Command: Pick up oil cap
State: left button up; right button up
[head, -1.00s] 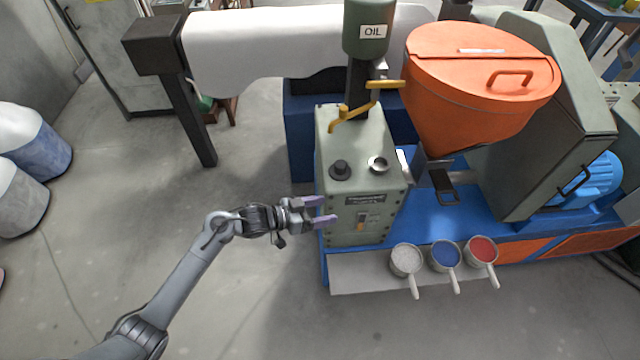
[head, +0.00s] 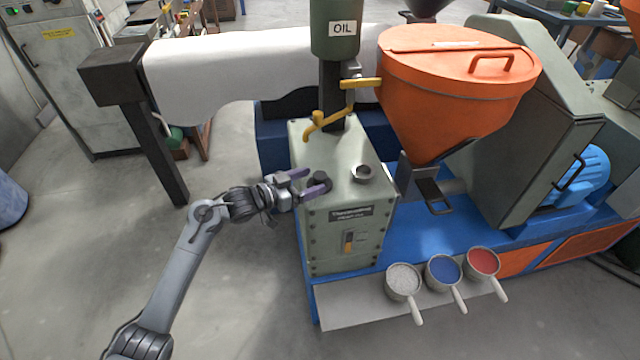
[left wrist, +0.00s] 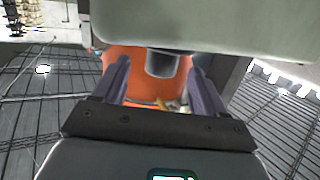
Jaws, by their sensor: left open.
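The oil cap (head: 321,178) is a dark round knob on top of the grey-green box (head: 340,226) in the head view. In the left wrist view the cap (left wrist: 162,63) shows as a grey cylinder between and beyond my finger tips. My left gripper (head: 315,179) is open, with its purple fingers pointing right at the cap. One finger overlaps the cap's edge in the head view; I cannot tell whether they touch. My right gripper is not in view.
An open metal filler neck (head: 362,173) stands right of the cap. A yellow tap (head: 322,122) hangs behind it under the green OIL container (head: 336,40). The orange hopper (head: 455,90) is at right. Several scoops, one white (head: 403,281), sit in front.

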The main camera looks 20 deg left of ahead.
aim_at(325, 177)
pick_arm(q)
jog(key=shift+w+d+f, duration=0.3)
jog(key=shift+w+d, duration=0.1)
jog(key=shift+w, duration=0.2)
jog(key=b+x, duration=0.1)
jog(key=x, duration=0.2)
jog(key=shift+w+f+b, duration=0.1)
jog(key=shift+f+b, duration=0.1)
jog(key=shift+b, duration=0.2)
jog(key=shift+w+d, duration=0.35)
jog(key=shift+w, duration=0.15)
jog(key=c, duration=1.2)
jog(key=shift+o, duration=0.2)
